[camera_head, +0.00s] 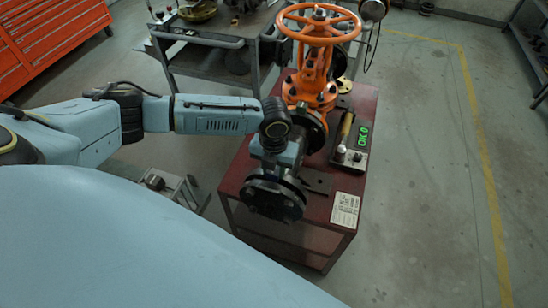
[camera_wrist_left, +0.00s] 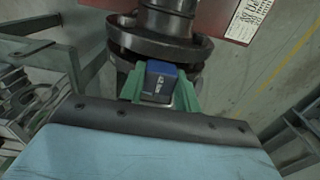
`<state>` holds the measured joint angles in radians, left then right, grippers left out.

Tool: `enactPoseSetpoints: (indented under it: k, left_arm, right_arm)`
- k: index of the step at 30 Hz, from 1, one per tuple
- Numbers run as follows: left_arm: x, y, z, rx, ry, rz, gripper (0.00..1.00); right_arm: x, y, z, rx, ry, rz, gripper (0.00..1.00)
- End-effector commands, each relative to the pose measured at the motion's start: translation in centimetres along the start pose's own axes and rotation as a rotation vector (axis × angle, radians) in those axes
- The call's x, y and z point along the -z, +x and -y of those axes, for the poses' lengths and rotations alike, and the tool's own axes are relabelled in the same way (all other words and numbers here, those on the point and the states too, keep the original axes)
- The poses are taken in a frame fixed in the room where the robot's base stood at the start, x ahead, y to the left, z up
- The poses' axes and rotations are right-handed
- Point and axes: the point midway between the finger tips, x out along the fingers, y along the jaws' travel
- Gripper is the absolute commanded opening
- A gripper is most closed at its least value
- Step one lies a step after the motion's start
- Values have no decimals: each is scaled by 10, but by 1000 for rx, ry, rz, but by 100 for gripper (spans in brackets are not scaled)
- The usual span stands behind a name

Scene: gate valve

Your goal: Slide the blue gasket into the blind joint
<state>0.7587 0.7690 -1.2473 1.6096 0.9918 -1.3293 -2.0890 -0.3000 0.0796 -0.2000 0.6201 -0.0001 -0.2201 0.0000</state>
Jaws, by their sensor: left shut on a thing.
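My left gripper (camera_wrist_left: 160,84) is shut on a blue block-like piece, the visible part of the blue gasket (camera_wrist_left: 161,80), between its green fingers. The gasket's far end is hidden at the dark round flange of the blind joint (camera_wrist_left: 155,45); I cannot tell how deep it sits in the gap. In the head view the blind joint (camera_head: 272,196) is the dark bolted flange pair at the front of the red stand, and my left gripper (camera_head: 288,154) is just above it, its fingers hidden by my wrist. My right gripper is not in view.
The orange gate valve (camera_head: 318,60) with its handwheel rises behind the joint. A box with a green "OK" display (camera_head: 352,145) and a paper label (camera_head: 345,209) are on the red stand (camera_head: 322,212).

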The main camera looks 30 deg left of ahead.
Motion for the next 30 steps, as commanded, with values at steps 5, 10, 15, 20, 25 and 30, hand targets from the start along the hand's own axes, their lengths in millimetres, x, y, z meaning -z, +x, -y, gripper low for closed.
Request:
enactPoseSetpoints:
  k: [5, 10, 15, 20, 25, 30]
  left_arm:
    - [0, 5, 0, 0, 0, 0, 0]
    - [0, 10, 0, 0, 1, 0, 0]
    - [0, 14, 0, 0, 1, 0, 0]
    - [0, 15, 0, 0, 1, 0, 41]
    - [0, 14, 0, 0, 1, 0, 58]
    - [0, 14, 0, 0, 1, 0, 58]
  right_arm:
    - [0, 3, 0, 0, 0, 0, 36]
    - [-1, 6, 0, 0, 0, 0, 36]
    - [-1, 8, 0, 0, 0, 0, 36]
    - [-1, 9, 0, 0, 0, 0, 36]
    - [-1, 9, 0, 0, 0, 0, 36]
    - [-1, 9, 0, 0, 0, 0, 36]
